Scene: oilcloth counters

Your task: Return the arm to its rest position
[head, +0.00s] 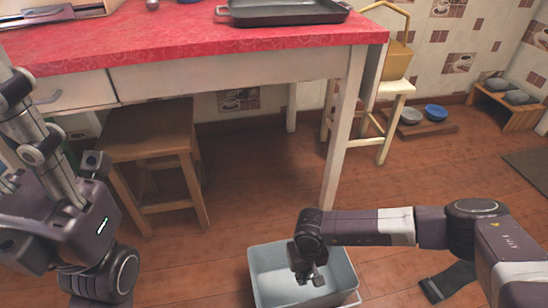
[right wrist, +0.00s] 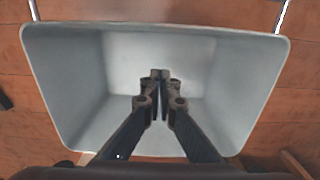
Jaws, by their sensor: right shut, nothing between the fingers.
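My right arm reaches in from the right in the head view. Its gripper (head: 312,278) points down over a pale grey bin (head: 345,262) on the floor. In the right wrist view the two fingers (right wrist: 160,76) are together with nothing between them. The bin (right wrist: 75,85) lies below them, and the part of its inside that shows is empty. My left arm is folded at the left of the head view, and I cannot make out its gripper.
A red-topped table (head: 200,50) stands ahead with a dark tray (head: 283,10) on it. A wooden stool (head: 150,145) is beneath it. A pale chair (head: 395,90) stands at its right, near bowls (head: 436,112). Wooden floor (head: 410,180) is clear at centre right.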

